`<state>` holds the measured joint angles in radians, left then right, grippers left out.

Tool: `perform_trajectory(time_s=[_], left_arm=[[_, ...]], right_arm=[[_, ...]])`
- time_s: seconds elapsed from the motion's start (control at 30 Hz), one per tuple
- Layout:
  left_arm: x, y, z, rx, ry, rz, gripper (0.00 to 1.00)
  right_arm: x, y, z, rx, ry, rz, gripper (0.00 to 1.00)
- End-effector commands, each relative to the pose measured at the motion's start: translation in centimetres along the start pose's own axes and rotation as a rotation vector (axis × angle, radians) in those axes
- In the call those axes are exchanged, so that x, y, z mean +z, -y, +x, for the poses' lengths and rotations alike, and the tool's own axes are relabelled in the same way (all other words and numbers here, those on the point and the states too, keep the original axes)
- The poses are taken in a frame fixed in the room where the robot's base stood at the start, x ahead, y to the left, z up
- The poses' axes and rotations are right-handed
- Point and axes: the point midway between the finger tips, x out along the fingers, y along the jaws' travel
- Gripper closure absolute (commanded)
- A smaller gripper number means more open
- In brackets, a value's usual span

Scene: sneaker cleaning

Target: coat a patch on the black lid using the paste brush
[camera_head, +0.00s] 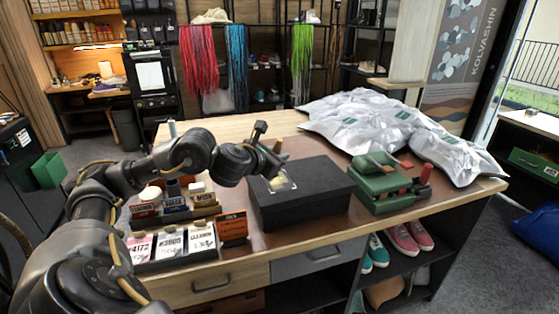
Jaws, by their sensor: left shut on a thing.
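The black lid (318,180) tops a black box on the tabletop, in the middle of the head view. A pale outlined patch (291,187) shows near its left end, with a small yellowish area inside the outline. My left gripper (271,162) is over the left end of the lid, just above the patch, and is shut on the paste brush. A short tan piece of the brush (278,146) shows beside the fingers; the rest is mostly hidden by the gripper. I cannot tell whether the bristles touch the lid. My right gripper is out of view.
A green press-like tool (385,187) stands right of the box, with silvery bags (375,125) behind it. A labelled rack of brushes or bottles (172,209) and cards (172,247) stand at left, under my arm. An orange sign (232,228) stands close to the box.

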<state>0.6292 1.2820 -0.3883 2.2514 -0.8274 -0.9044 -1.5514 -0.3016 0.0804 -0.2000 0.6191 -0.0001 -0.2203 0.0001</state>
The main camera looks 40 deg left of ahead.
Motion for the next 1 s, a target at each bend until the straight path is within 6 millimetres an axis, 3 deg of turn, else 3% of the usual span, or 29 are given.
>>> perform_trajectory(time_s=[0.53,1.0], left_arm=[[4.2,-2.0,-1.8,0.002,-0.009,-0.001,1.00],[4.6,-2.2,-2.0,0.004,-0.010,-0.001,1.00]], right_arm=[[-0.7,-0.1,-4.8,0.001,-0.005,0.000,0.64],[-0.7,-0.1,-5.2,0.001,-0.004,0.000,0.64]])
